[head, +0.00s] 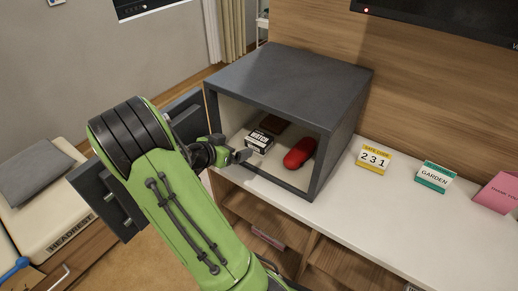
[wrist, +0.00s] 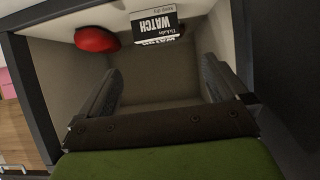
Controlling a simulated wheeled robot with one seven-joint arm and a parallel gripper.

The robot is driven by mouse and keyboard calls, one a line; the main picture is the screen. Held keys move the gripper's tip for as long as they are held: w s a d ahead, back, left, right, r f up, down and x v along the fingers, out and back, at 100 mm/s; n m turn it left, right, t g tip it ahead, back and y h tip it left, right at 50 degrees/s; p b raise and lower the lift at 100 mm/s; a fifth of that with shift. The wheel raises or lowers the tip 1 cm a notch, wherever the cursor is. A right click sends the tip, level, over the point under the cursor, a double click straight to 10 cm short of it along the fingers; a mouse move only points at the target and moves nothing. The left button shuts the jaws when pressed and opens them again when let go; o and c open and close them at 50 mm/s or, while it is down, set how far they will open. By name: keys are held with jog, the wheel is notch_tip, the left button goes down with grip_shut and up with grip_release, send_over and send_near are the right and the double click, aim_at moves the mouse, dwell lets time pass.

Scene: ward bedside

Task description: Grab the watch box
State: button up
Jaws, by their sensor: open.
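The watch box (head: 259,140) is a small black and white box marked WATCH. It sits inside the open grey safe (head: 290,78), towards the left of its floor. My gripper (head: 241,156) is at the safe's opening, just in front of the watch box. In the wrist view my gripper (wrist: 161,66) is open, its fingers spread wide with nothing between them. The watch box (wrist: 154,25) shows beyond the fingertips, near the top of that view, apart from them.
A red case (head: 299,153) lies to the right of the watch box in the safe. A dark brown item (head: 273,124) lies behind it. The open safe door (head: 105,200) is at left. A code card (head: 373,159) and a GARDEN card (head: 435,176) stand on the white counter.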

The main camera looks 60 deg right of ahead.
aim_at(258, 139)
jog(key=b+x, duration=0.1)
jog(key=x, duration=0.6)
jog(key=b+x, duration=0.1)
jog(key=x, duration=0.7)
jog(key=shift+s+d, duration=0.15)
jog(key=shift+s, duration=0.1)
jog(key=shift+r, duration=0.1)
jog(key=c, duration=0.8)
jog(key=shift+r, duration=0.1)
